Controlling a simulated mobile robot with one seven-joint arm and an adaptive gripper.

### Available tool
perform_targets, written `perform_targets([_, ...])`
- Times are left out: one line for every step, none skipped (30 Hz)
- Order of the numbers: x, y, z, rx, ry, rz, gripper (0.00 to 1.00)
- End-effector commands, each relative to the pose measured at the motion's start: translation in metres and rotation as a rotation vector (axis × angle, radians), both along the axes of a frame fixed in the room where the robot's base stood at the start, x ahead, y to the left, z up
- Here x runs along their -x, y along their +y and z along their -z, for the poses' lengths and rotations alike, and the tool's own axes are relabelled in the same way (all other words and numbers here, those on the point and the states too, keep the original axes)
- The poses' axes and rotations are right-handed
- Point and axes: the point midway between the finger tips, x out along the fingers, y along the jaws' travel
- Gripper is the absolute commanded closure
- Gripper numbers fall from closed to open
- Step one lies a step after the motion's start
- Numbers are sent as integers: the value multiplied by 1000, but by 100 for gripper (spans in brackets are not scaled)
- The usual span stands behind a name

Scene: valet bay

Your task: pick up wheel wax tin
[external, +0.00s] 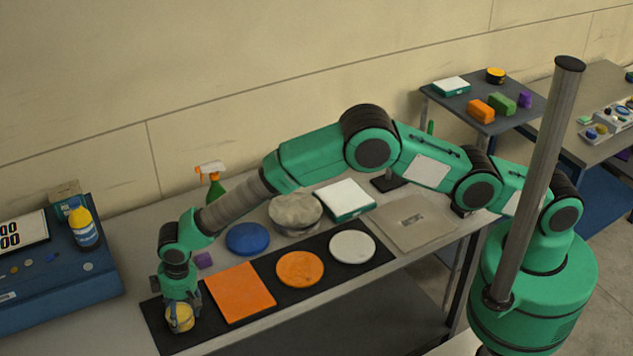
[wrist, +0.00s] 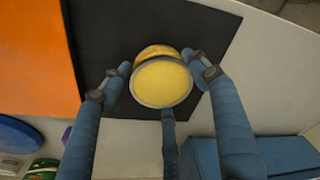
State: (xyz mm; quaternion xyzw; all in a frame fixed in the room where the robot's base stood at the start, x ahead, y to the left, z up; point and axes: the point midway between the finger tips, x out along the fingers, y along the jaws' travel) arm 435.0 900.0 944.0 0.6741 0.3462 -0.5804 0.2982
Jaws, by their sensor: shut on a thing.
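The wheel wax tin, a round yellow tin (external: 180,318), is at the left end of the black mat (external: 160,326). My gripper (external: 180,306) points down and is shut on the tin; in the wrist view the gripper (wrist: 157,78) has one finger on each side. I cannot tell whether the tin touches the mat.
An orange square (external: 240,291), an orange disc (external: 300,268) and a white disc (external: 352,246) lie along the mat to the right. Behind are a blue disc (external: 248,239) and a purple block (external: 203,260). A blue bench (external: 60,298) stands at the left.

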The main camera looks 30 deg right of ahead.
Motion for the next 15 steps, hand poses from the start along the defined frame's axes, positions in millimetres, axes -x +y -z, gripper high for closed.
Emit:
perform_targets([0,1,-3,-2,-1,0,74])
perform_targets([0,1,-4,-2,-1,0,74])
perform_targets([0,1,-5,-2,-1,0,74])
perform_targets([0,1,-7,-2,0,0,74])
perform_targets([0,1,-9,-3,-1,0,74])
perform_targets([-1,1,-12,-4,-2,0,74])
perform_targets([-1,1,-15,-4,-2,0,74])
perform_targets([-1,1,-18,-4,-2,0,74])
perform_targets([-1,1,-21,-3,-1,0,74])
perform_targets([-1,1,-23,-3,-1,0,74])
perform_targets([-1,1,-27,-2,-1,0,74])
perform_targets([-1,1,-32,-3,-1,0,74])
perform_targets([-1,2,-36,-4,-2,0,74])
perform_targets([0,1,-38,-4,-2,0,74])
perform_targets([2,-4,-36,0,0,0,74])
